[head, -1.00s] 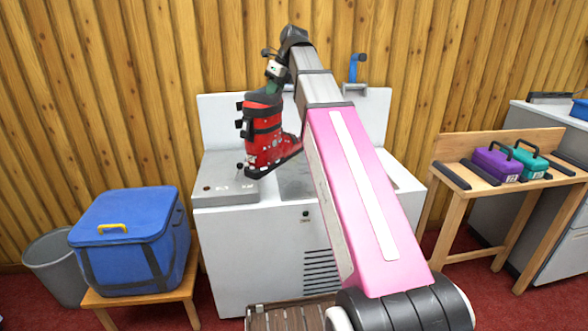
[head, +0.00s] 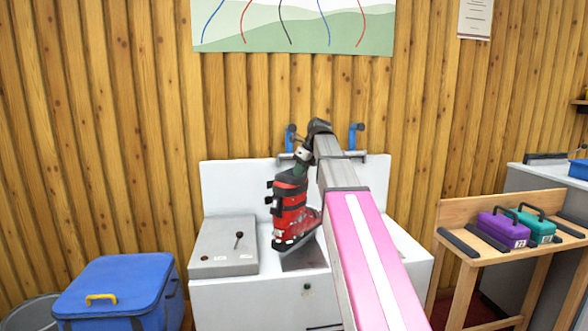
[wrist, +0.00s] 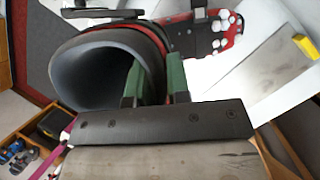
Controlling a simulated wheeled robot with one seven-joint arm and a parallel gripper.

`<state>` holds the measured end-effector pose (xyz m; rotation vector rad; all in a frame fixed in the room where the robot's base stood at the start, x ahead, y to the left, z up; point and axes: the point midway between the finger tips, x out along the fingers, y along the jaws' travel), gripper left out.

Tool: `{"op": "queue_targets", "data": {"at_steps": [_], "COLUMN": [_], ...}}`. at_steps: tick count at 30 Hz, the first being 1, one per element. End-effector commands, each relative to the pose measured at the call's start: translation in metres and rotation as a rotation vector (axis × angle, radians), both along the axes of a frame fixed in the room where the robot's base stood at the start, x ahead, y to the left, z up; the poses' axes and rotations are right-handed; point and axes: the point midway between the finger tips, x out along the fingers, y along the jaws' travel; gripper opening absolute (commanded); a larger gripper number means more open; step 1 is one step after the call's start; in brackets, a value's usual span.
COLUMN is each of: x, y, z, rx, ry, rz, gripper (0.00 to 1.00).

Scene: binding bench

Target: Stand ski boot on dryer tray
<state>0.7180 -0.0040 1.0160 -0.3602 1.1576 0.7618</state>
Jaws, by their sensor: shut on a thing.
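A red and black ski boot (head: 292,215) hangs upright, slightly tilted, in my gripper (head: 301,160) over the middle of the white bench. In the wrist view, the green fingers of my gripper (wrist: 154,85) are shut on the wall of the boot's cuff (wrist: 90,70), whose dark opening faces the camera. The sole is above or close to a grey metal surface (head: 305,260); I cannot tell if they touch. I cannot tell whether this surface is the dryer tray.
A grey box with a black knob (head: 229,247) sits on the bench left of the boot. Blue-handled clamps (head: 355,136) stand behind. A blue cooler (head: 120,290) is lower left. A wooden stand (head: 455,250) with purple and teal cases (head: 502,229) is at right.

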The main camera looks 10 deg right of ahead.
Motion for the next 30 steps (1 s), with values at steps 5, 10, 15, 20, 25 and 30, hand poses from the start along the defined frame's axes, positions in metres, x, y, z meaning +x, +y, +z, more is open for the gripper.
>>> {"op": "queue_targets", "data": {"at_steps": [5,10,15,20,25,30], "x": [0.001,0.000,0.000,0.001,0.001,0.001], "y": [-0.002,-0.001,-0.001,-0.001,-0.001,-0.002], "z": [-0.005,-0.023,-0.039,-0.040,-0.041,-0.043], "rx": [0.002,0.002,0.002,0.001,0.002,0.000], "ry": [-0.001,0.000,0.000,-0.001,-0.001,0.000], "rz": [0.000,-0.001,-0.001,0.000,0.000,0.000], "gripper": [0.00,0.00,0.00,0.00,0.00,0.42]}}
